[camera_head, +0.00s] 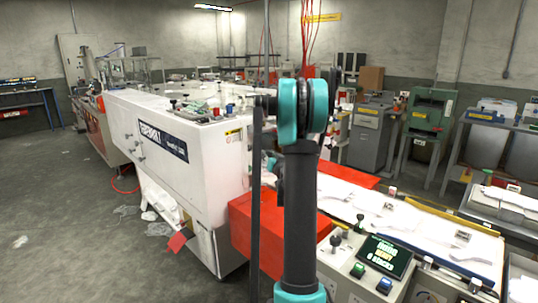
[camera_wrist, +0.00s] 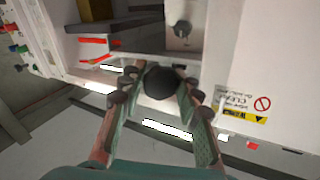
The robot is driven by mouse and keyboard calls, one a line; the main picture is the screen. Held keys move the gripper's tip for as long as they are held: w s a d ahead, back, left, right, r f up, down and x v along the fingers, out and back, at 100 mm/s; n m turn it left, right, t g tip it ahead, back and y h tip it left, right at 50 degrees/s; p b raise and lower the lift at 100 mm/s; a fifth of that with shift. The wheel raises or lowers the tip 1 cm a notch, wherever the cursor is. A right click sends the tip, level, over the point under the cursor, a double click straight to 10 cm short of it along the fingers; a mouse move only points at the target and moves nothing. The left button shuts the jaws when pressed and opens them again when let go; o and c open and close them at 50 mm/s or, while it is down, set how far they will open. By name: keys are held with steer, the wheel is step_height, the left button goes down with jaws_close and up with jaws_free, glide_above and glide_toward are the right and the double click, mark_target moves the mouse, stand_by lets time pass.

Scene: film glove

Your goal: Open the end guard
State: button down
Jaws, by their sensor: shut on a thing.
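My gripper (camera_wrist: 157,80) is shut on a round black knob (camera_wrist: 162,84), with one finger on each side of it. The knob is at the edge of a white panel (camera_wrist: 228,80), which looks like the end guard and carries a warning label (camera_wrist: 247,105) to the right of the knob. Beyond the knob, a recess shows a brown block, a grey part and red strips. I cannot tell how far the guard stands open. In the head view, my arm covers the gripper and the knob; the white machine (camera_head: 160,145) stands at left.
A red box-shaped cover (camera_head: 255,225) sits low beside the white machine. A control panel with a green-lettered screen (camera_head: 385,255) stands at front right. White gloves lie on a long bed (camera_head: 340,192) at right. Open floor (camera_head: 60,215) lies at left.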

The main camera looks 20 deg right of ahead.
steer(key=s+a+m+g+h, duration=0.1)
steer(key=s+a+m+h, duration=0.1)
steer(key=a, duration=0.3)
steer(key=s+a+m+g+h, duration=0.1)
steer(key=s+a+m+h, duration=0.2)
steer(key=a+h, duration=0.2)
steer(key=shift+a, duration=0.65)
steer(key=shift+s+r, duration=0.1)
stand_by(0.4)
steer(key=c, duration=1.1)
jaws_free()
steer(key=shift+a, duration=0.15)
steer(key=shift+s+d, duration=0.1)
steer(key=shift+d, duration=0.15)
